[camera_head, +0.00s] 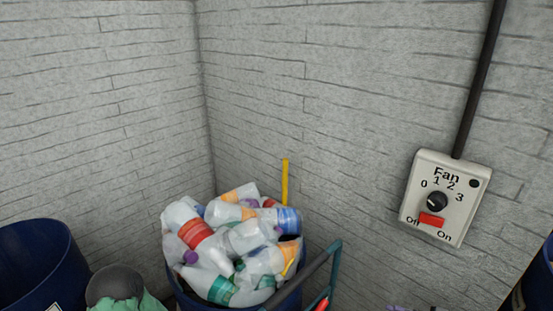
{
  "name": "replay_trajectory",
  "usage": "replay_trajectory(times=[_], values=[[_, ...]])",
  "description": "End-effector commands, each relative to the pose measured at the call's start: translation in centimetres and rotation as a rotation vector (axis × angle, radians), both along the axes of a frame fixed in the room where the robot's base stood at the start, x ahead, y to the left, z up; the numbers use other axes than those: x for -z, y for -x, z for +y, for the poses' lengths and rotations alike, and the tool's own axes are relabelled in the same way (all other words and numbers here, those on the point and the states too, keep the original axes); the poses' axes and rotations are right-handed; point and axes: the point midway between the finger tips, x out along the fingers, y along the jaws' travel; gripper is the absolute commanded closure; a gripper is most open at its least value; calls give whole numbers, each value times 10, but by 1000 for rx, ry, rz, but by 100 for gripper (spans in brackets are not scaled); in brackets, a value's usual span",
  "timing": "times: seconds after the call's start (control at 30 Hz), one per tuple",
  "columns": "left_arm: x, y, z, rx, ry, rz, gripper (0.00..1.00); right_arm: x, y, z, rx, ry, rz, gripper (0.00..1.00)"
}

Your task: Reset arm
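Neither of my grippers shows in the head view, and I make out no part of my arms. The fan control box (446,198) is mounted on the wall at the right.
A blue barrel heaped with plastic bottles (240,240) stands in the wall corner. An empty-looking blue barrel (42,262) is at the left. A grey rounded object (114,283) sits between them. A teal frame (335,268) stands right of the bottles. A dark pipe (478,80) rises from the box.

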Motion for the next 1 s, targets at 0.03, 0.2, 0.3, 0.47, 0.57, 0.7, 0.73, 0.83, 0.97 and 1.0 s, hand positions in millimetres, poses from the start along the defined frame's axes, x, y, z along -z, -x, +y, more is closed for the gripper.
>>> replay_trajectory(times=[0.03, 0.2, 0.3, 0.47, 0.57, 0.7, 0.73, 0.83, 0.97, 1.0], values=[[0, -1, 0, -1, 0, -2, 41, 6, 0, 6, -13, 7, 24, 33], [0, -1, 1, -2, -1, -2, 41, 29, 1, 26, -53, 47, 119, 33], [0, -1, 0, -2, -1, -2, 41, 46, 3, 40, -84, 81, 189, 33], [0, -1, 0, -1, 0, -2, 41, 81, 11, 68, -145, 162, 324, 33], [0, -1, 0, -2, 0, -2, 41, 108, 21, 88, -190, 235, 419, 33], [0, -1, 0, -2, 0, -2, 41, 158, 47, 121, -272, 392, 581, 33], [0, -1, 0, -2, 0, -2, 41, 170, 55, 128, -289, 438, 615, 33], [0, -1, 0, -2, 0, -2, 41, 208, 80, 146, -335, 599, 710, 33], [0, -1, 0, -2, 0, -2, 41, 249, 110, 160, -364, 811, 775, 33], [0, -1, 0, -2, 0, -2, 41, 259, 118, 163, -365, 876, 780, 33]])
